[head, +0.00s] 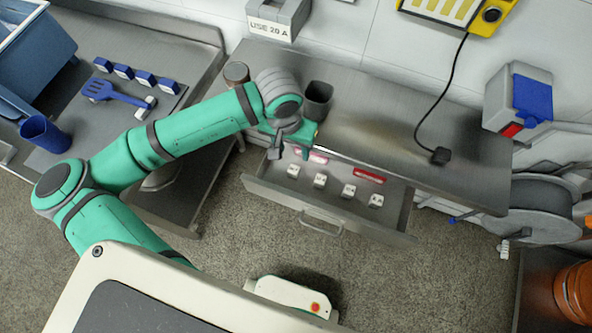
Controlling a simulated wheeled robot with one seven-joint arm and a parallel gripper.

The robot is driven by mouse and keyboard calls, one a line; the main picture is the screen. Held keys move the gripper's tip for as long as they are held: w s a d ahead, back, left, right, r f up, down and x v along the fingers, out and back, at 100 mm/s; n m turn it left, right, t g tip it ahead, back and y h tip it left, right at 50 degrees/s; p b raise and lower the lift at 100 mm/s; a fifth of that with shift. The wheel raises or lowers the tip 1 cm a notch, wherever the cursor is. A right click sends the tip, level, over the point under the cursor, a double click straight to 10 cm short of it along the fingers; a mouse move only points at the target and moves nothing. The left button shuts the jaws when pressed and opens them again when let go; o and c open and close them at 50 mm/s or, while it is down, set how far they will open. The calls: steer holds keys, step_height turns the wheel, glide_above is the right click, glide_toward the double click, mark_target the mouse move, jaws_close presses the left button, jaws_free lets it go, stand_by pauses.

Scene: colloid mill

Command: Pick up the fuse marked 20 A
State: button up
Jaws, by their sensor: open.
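Several small white blocks, which look like the fuses, stand in a row in an open drawer (262,187). From left to right they are the first block (293,170), the second block (320,180), the third block (348,190) and the fourth block (376,201). Their marks are too small to read, so I cannot tell which is 20 A. My gripper (290,152) is open and empty over the drawer's back left part, near the first block. It hides part of that corner.
Two red-and-white items, one left (311,156) and one right (369,175), lie behind the blocks. A dark cup (317,100) stands on the metal bench (385,110) by my wrist. A sign (270,29) reads "USE 20 A". A black cable with a plug (440,155) lies right.

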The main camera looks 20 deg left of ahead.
mark_target(295, 167)
steer(key=shift+g+y, duration=0.4)
steer(key=shift+d+f, duration=0.15)
steer(key=shift+f, duration=2.3)
steer(key=shift+d+f, duration=0.15)
steer(key=shift+f, duration=2.25)
steer(key=c, duration=1.1)
